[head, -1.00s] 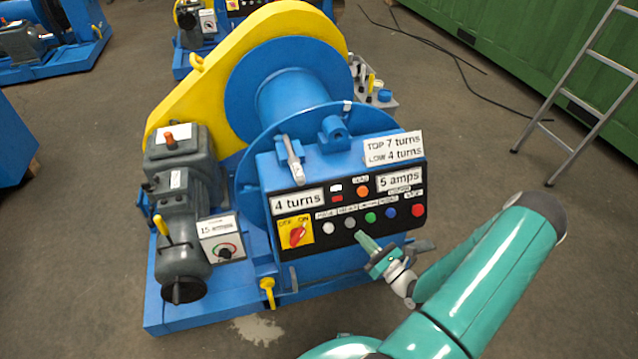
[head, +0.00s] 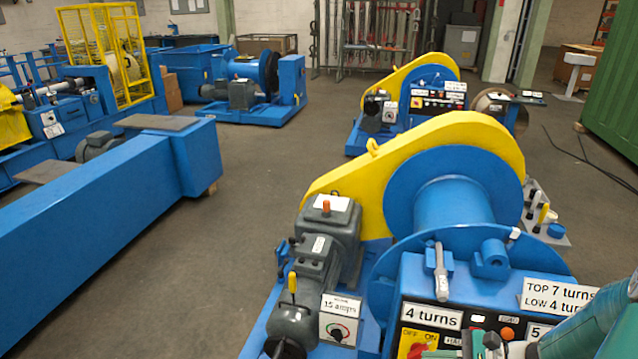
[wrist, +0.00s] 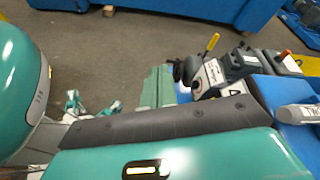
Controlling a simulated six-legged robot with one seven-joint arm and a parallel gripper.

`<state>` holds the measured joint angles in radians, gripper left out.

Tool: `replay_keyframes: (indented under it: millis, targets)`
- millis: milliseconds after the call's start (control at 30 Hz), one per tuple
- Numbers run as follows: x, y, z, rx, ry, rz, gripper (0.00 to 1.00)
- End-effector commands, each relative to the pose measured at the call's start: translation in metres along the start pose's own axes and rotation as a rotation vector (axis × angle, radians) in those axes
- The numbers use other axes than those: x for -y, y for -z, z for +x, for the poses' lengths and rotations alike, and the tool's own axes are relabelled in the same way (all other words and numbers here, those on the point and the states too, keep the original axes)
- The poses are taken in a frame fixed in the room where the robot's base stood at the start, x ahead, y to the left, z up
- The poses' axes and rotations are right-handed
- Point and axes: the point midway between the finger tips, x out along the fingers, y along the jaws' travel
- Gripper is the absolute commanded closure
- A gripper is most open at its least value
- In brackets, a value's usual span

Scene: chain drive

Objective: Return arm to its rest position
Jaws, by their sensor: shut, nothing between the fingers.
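The winch (head: 455,205) has a blue drum, a yellow chain guard (head: 440,150) and a grey motor (head: 325,250). Its control panel (head: 425,318) is cut off by the bottom of the head view, with the lower buttons out of frame or hidden. My gripper (head: 440,354) shows only partly at the bottom edge, in front of the panel. My teal arm enters at lower right and covers the panel's right part. In the wrist view, the green fingers of my gripper (wrist: 158,86) look closed and empty, with the motor side of the winch beyond.
A long blue beam (head: 90,240) lies on the left. A second winch (head: 425,90) stands behind, and another blue machine (head: 255,90) farther back. A green container (head: 612,80) is at the right edge. Open floor (head: 240,210) lies between the beam and the winch.

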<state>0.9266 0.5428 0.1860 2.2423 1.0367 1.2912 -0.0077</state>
Motion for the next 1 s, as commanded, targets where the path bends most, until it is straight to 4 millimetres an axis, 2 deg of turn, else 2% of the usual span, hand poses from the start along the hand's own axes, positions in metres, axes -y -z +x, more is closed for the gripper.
replay_keyframes:
  millis: [33, 100, 433, 700, 1000]
  targets:
    - [-0.001, -0.015, 0.005, -0.037, -0.072, -0.063, 1.0]
    - [-0.005, -0.032, 0.01, -0.086, -0.165, -0.145, 1.0]
    - [-0.022, -0.104, 0.017, -0.323, -0.544, -0.568, 1.0]
    - [-0.03, -0.16, 0.009, -0.521, -0.758, -0.951, 1.0]
    - [-0.033, -0.223, -0.009, -0.741, -0.877, -1.404, 1.0]
